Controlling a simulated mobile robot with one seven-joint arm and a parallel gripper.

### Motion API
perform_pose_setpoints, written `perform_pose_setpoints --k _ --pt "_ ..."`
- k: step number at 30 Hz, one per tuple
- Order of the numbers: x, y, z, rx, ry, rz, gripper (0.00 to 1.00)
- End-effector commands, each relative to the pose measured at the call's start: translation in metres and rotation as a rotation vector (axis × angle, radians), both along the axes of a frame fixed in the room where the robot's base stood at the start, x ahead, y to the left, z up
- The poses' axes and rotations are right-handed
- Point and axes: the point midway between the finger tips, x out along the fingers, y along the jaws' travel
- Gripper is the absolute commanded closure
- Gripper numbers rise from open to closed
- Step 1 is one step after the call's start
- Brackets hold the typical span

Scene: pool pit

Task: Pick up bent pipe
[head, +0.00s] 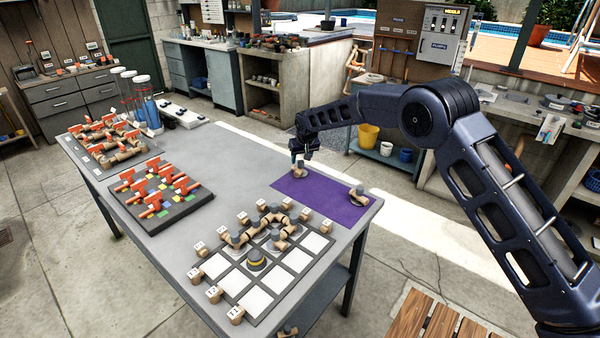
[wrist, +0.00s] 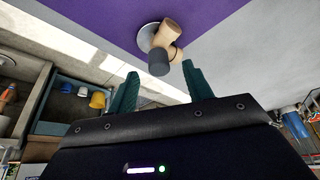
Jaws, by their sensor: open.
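A bent pipe (head: 298,172) stands on the purple mat (head: 318,200) near its far left corner. It is tan with a dark grey end, and in the wrist view the bent pipe (wrist: 165,46) rises from a pale round base on the mat. My gripper (head: 305,152) is right above this pipe in the head view. In the wrist view my gripper (wrist: 155,78) has two green fingers spread apart, with the pipe's grey end showing between and beyond their tips. Nothing is held. Whether a finger touches the pipe I cannot tell.
Another pipe piece (head: 357,196) stands at the mat's right end. A grid board (head: 268,298) with several pipe pieces lies in front. Two trays of orange-handled valves, one dark tray (head: 172,214) among them, occupy the left. Grey tabletop (head: 235,170) between is clear.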

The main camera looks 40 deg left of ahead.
Motion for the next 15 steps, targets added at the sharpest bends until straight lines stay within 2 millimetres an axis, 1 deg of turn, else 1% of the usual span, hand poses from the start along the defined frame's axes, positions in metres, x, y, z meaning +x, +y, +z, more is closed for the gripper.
perform_pose_setpoints --k 1,6,14,15 --pt "0.002 0.001 -0.009 -0.002 0.001 -0.001 0.49" --pt "0.006 0.008 -0.027 -0.001 0.001 -0.001 0.49" --pt "0.007 0.009 -0.029 0.000 0.000 -0.001 0.49" --pt "0.007 0.009 -0.029 0.000 0.000 -0.001 0.57"
